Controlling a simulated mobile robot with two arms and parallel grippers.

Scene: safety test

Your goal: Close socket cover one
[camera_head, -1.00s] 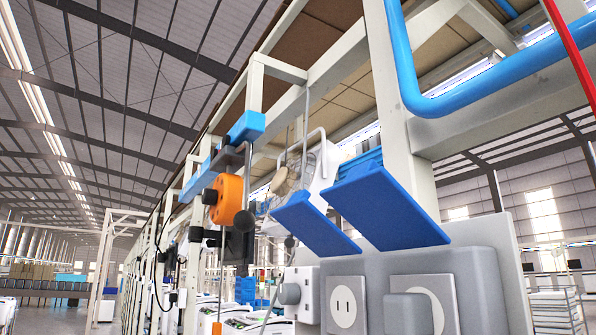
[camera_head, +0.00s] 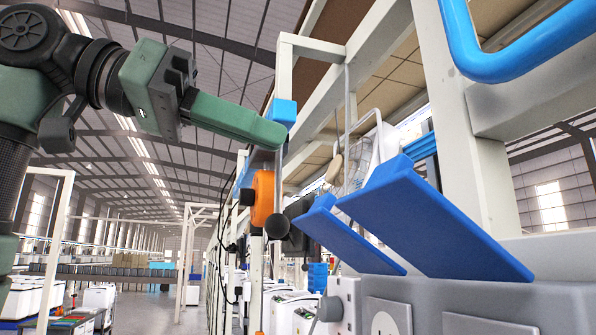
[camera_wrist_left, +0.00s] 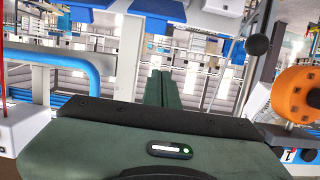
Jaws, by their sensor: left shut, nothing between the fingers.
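Two blue socket covers, a left one (camera_head: 345,240) and a right one (camera_head: 425,220), stand open and tilted up above a grey socket box (camera_head: 490,298) in the head view. I cannot tell which is cover one. A socket plate (camera_head: 388,317) shows below them, cut off by the frame's bottom edge. My left gripper (camera_head: 278,134) is shut and empty, up and left of the covers and apart from them. Its closed green fingers also show in the wrist view (camera_wrist_left: 162,78). My right gripper is in neither view.
An orange block (camera_head: 262,198) and a lever with a dark ball (camera_head: 276,226) sit below my left gripper's tip. A blue pipe (camera_head: 520,60) and pale frame posts (camera_head: 455,120) stand at the right. A grey knob (camera_head: 330,308) juts out left of the sockets.

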